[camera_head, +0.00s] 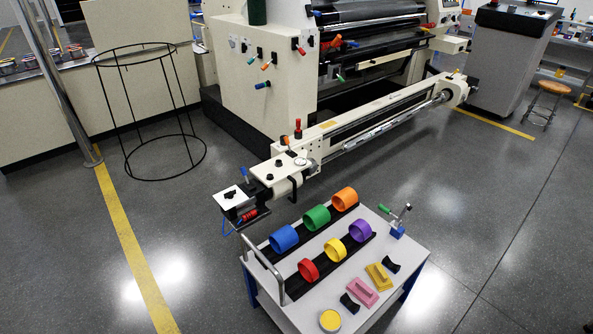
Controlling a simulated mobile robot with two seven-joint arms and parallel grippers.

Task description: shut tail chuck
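A cream converting machine (268,85) stands at the back. A long cream beam (350,118) runs from it toward the front left, with a silver shaft (395,122) along its side. At the beam's near end is a cream housing (283,168) with black knobs and a red-topped post (298,128). At the far end is a rounded cream end housing (455,90). Neither is labelled, so I cannot tell which is the tail chuck or whether it is open or shut. Neither of my grippers is in view.
A white cart (385,262) with several coloured rings, blocks and a handle stands in front. A black wire frame (150,178) stands at left beside a post (62,90). A grey cabinet (505,65) and stool (553,88) are at right.

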